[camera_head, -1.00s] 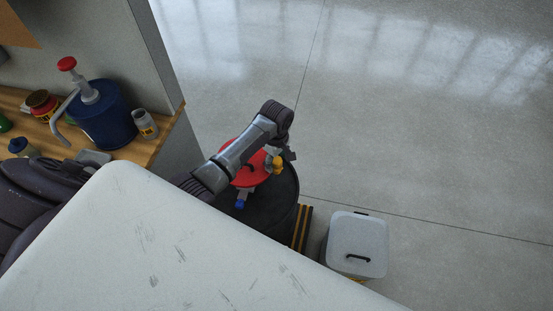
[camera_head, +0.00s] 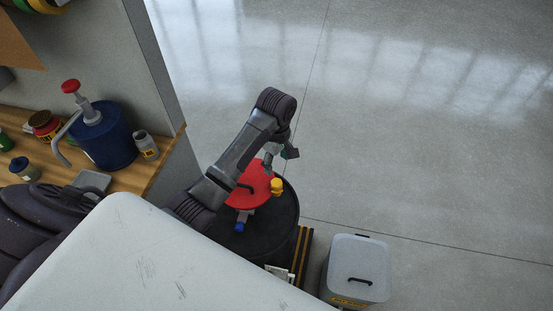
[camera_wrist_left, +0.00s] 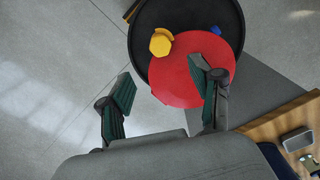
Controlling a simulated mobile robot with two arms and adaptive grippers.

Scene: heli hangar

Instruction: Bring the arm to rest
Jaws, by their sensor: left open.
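My left arm reaches in from the left in the head view, bent above a black drum. My left gripper (camera_head: 281,160) hangs at the arm's far end beside the red disc (camera_head: 254,186) that lies on the drum. In the left wrist view the left gripper (camera_wrist_left: 165,88) is open, its two green-padded fingers wide apart with nothing between them. One finger overlaps the red disc (camera_wrist_left: 190,82) in that view; I cannot tell the height between them. My right gripper is not in view.
The black drum (camera_head: 287,212) has a yellow knob (camera_head: 276,186) and a blue part (camera_head: 240,224) at its top. A grey lidded bin (camera_head: 357,267) stands to its right. A wooden bench (camera_head: 133,178) holds a blue pump can (camera_head: 108,140). Open floor (camera_head: 430,150) lies to the right.

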